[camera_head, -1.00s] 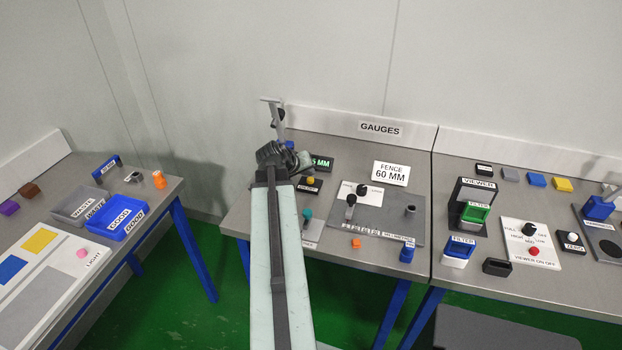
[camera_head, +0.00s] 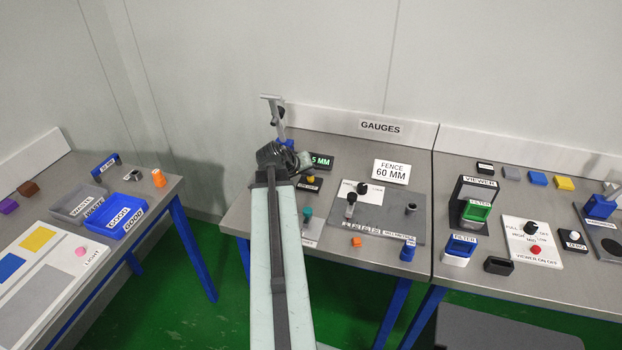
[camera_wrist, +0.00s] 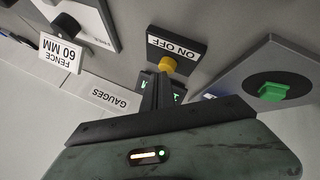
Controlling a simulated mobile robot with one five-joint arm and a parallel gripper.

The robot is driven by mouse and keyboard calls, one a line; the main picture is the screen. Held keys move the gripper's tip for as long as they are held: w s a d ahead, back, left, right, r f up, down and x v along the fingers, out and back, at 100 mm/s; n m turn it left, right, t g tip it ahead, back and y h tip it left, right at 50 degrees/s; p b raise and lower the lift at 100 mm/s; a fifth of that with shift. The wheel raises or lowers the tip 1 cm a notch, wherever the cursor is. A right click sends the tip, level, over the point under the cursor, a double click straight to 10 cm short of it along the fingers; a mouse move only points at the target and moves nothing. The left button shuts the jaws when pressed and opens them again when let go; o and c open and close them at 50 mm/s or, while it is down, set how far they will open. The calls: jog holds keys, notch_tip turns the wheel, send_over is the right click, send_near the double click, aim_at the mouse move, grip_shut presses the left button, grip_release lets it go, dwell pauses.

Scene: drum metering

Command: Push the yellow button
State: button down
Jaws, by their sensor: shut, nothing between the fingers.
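The yellow button (camera_wrist: 168,64) sits on a dark block labelled ON OFF (camera_wrist: 177,47) in the wrist view. In the head view the yellow button (camera_head: 311,179) shows just right of the end of my arm, on the gauges table. My gripper (camera_wrist: 160,78) is shut and empty. Its fingertips appear just beside the button in the wrist view and overlap its edge there. I cannot tell whether they touch it. In the head view the fingers are mostly hidden by my arm.
A green-lit display (camera_head: 322,161) stands behind the button. A FENCE 60 MM sign (camera_head: 392,172) and a grey plate (camera_head: 400,215) with knobs are to the right. A teal knob (camera_head: 307,214) is in front.

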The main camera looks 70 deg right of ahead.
aim_at(309, 179)
jog(key=shift+f, duration=0.2)
dwell(0.4)
jog(key=shift+r+p, duration=0.55)
jog(key=shift+r, duration=0.15)
notch_tip(309, 179, up, 6)
jog(key=p, duration=0.6)
